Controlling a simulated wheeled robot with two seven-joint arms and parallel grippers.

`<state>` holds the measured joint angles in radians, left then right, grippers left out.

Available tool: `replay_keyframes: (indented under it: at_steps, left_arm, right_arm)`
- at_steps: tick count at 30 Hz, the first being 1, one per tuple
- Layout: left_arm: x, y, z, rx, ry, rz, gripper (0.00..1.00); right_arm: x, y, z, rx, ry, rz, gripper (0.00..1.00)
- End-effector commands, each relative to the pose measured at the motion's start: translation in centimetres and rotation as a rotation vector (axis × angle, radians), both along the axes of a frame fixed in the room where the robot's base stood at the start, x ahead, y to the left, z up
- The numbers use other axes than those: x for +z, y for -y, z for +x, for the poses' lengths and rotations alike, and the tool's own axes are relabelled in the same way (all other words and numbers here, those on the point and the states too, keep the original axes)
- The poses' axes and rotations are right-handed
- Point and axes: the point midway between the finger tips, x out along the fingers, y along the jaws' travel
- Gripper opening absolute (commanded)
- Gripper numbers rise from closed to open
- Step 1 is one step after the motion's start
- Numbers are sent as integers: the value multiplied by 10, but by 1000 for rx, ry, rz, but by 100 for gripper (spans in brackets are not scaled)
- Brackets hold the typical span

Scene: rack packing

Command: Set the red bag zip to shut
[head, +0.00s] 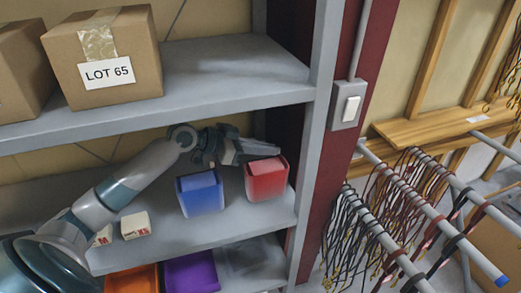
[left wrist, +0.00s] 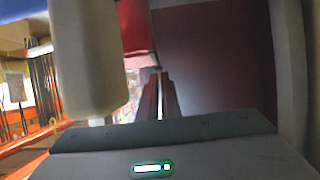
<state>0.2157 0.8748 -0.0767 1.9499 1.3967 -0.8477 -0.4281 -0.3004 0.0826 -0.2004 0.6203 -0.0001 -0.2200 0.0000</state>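The red bag (head: 266,180) looks like an open-topped red box and stands on the middle shelf, near its right end. My left gripper (head: 262,150) is at the bag's back upper edge, reaching in from the left behind the blue container. Whether it touches the bag is unclear. In the left wrist view a red surface (left wrist: 136,30), likely the bag, hangs at the top, and the narrow dark fingers (left wrist: 160,95) point toward it. They look close together, but their gap is hard to judge. I cannot make out the zip. My right gripper is out of view.
A blue container (head: 200,193) stands just left of the red bag. Small white boxes (head: 135,224) sit farther left. The upper shelf (head: 220,70) with a LOT 65 carton (head: 105,55) is overhead. A grey post (head: 318,130) bounds the right side. Orange and purple bins (head: 192,272) are below.

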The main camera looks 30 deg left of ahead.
Motion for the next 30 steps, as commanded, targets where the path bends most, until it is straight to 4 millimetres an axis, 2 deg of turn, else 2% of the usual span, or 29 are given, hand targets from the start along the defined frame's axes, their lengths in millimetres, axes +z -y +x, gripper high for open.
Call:
replay_keyframes:
  at_steps: [5,6,8,22,30]
  left_arm:
    - [0,0,0,-1,0,0,0]
    - [0,0,0,-1,0,0,11]
    - [0,0,0,-1,0,0,24]
    - [1,-4,-4,1,1,1,24]
    - [9,-22,-25,0,0,4,24]
  right_arm:
    - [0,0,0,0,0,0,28]
    - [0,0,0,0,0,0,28]
    - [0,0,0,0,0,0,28]
    - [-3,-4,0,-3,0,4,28]
    - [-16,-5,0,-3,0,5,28]
